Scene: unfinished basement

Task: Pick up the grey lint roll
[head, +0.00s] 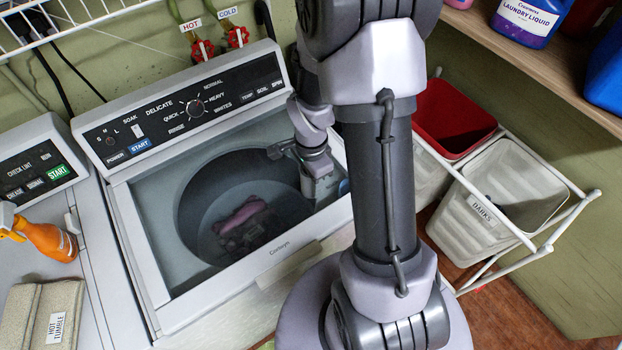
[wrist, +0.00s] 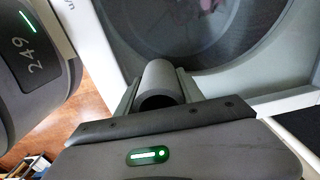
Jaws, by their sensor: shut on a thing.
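The grey lint roll (wrist: 158,80) is a short plain grey cylinder with a dark hollow end facing the wrist camera. My gripper (wrist: 160,88) has a finger on either side of it and is shut on it. In the head view my gripper (head: 281,151) is over the right side of the open washer, above the tub. There the roll is too small and dark to tell apart from the fingers.
The washer's open tub (head: 196,190) holds dark and pink cloth (head: 240,218). White and red hampers (head: 452,118) stand at right, below a shelf of bottles (head: 528,18).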

